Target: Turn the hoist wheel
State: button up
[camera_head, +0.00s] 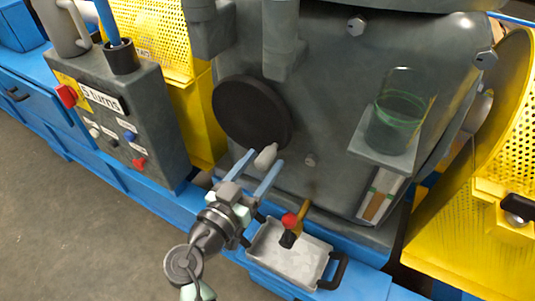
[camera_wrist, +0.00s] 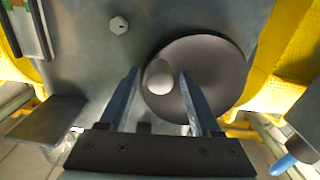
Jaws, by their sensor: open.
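The hoist wheel (camera_head: 243,108) is a dark round disc on the front of the grey machine. A light grey knob handle (camera_head: 266,156) sticks out near its lower edge. My gripper (camera_head: 263,168) is open, with its two blue-grey fingers on either side of the knob in the head view. In the wrist view the wheel (camera_wrist: 212,70) fills the middle right, and its round knob (camera_wrist: 159,77) shows between the fingertips (camera_wrist: 160,74). Whether a finger touches the knob cannot be told.
A control box (camera_head: 110,125) labelled "5 turns" stands at left. A metal tray (camera_head: 291,255) with a dark handle sits below my gripper, under a red-tipped tap (camera_head: 290,221). Yellow perforated guards (camera_head: 500,160) flank the machine.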

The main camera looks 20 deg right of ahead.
aim_at(268, 156)
jog(key=shift+x, duration=1.6)
grip_shut()
